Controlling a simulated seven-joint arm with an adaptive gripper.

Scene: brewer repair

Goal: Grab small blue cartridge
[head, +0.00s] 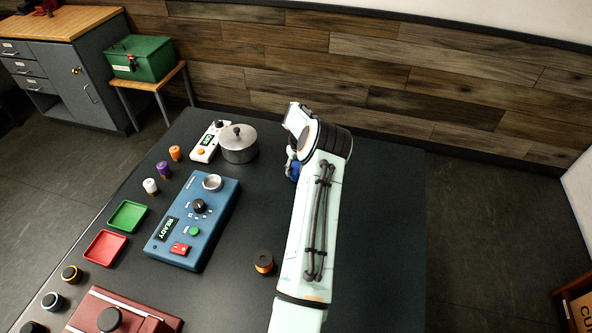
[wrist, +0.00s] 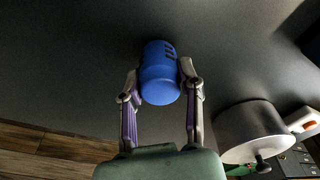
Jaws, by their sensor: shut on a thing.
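The small blue cartridge (wrist: 159,78) sits between the two fingers of my gripper (wrist: 160,82) in the wrist view. The fingers touch it on both sides, and dark markings show near its far end. In the head view the blue cartridge (head: 294,171) is mostly hidden behind my arm, with only a bit of blue visible. My gripper (head: 291,162) is there too, largely covered by my wrist. I cannot tell whether the cartridge rests on the dark table or is lifted.
A metal pot (head: 239,147) stands left of my gripper, next to a white scale (head: 209,142). A blue control box (head: 194,222) reads READY. An orange-and-black cartridge (head: 264,262) stands left of my arm. The table (head: 385,220) is clear on the right.

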